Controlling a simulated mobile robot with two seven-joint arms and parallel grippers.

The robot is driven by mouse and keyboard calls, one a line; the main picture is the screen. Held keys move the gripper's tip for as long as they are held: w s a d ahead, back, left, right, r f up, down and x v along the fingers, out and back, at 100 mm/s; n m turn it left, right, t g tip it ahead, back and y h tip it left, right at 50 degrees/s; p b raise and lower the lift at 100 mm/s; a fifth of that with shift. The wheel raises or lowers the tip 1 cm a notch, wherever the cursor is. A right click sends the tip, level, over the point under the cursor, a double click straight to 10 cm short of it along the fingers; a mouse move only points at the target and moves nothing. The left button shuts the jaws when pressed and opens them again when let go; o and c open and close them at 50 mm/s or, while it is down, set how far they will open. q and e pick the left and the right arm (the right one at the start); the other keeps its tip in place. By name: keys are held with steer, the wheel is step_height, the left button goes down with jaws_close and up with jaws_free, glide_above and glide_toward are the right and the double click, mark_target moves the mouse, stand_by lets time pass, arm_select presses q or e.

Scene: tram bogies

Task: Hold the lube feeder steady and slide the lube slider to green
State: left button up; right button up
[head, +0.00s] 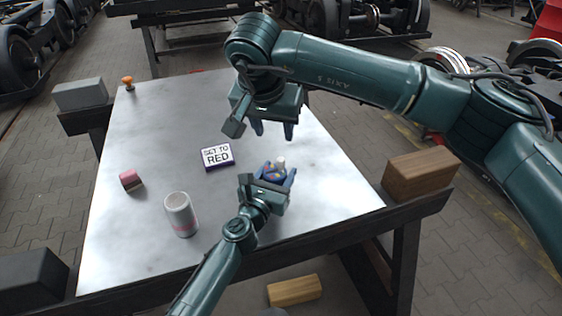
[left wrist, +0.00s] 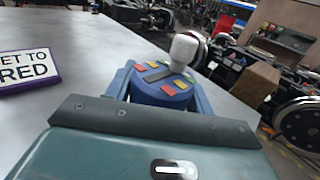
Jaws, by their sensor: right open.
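The lube feeder (head: 273,171) is a small blue round body with a white knob (left wrist: 184,47) on top and red, yellow and green patches. It stands on the table's right part. In the left wrist view the feeder (left wrist: 160,92) sits between my left fingers, which appear to press its sides. My left gripper (head: 276,174) is shut on it. I cannot tell which part is the slider or which colour it is at. My right gripper (head: 273,130) is open and empty, pointing down above and behind the feeder.
A sign (head: 217,156) reading "SET TO RED" lies left of the feeder on the grey table (head: 150,245). A wooden block (head: 420,172) sits at the right edge.

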arm_select(q)
steer(key=o, duration=0.5)
steer(key=shift+s, duration=0.1)
